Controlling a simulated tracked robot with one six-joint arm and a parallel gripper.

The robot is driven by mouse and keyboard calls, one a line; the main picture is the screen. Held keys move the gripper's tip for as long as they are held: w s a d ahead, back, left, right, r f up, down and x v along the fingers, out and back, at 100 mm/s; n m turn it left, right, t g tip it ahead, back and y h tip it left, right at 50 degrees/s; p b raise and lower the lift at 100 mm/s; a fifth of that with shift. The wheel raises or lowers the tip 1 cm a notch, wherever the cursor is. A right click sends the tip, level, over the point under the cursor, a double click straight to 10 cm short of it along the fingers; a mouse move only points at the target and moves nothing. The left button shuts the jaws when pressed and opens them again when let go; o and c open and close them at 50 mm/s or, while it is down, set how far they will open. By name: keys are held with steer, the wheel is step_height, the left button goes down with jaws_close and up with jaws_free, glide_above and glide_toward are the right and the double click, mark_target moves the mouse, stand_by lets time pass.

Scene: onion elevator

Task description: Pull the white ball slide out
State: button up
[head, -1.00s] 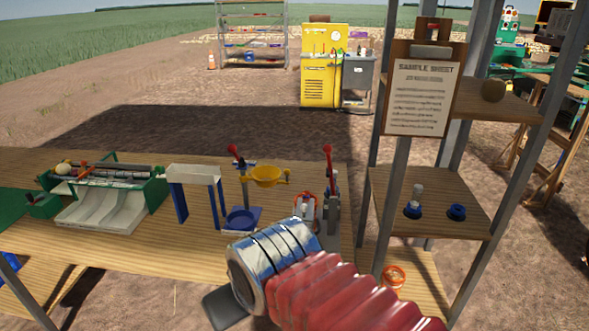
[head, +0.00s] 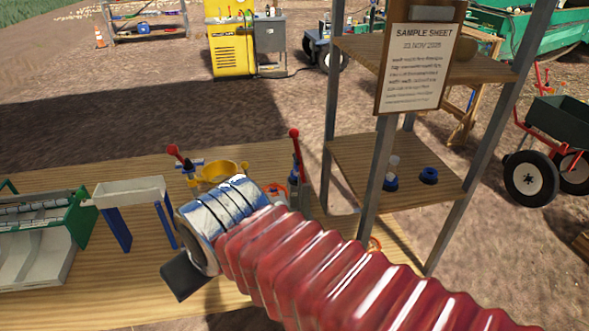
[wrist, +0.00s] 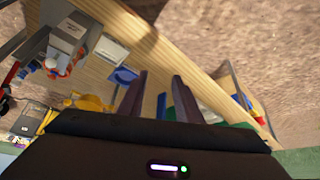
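I cannot pick out a white ball slide for certain in either current view. The green machine with rollers and a pale chute (head: 82,220) stands on the bench at the left edge of the head view, its left end cut off. In the wrist view my gripper (wrist: 160,76) is open, its two dark fingers apart with nothing between them. The wooden bench top (wrist: 195,80) shows beyond the fingertips. In the head view the red ribbed sleeve and chrome cuff of my arm hide part of the bench, and only a dark part of my gripper (head: 188,275) shows.
A white-topped stand with blue legs (head: 132,192), a yellow bowl (head: 222,170) and red-knobbed levers (head: 294,134) stand on the bench. A metal-post shelf (head: 385,165) with a clipboard (head: 418,60) and small blue-based items rises at right. The front bench is mostly clear.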

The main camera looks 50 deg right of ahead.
steer(key=shift+o, duration=1.2)
steer(key=shift+d, duration=0.1)
steer(key=m, duration=0.5)
glide_toward(281, 204)
steer(key=w+v, duration=0.1)
steer(key=v, duration=0.3)
steer(key=shift+s+d+r+g, duration=0.1)
steer(key=shift+s+r+g, duration=0.1)
steer(key=shift+r+g, duration=0.15)
steer(key=shift+f, duration=0.15)
steer(key=x, duration=1.3)
steer(key=shift+w+f, duration=0.2)
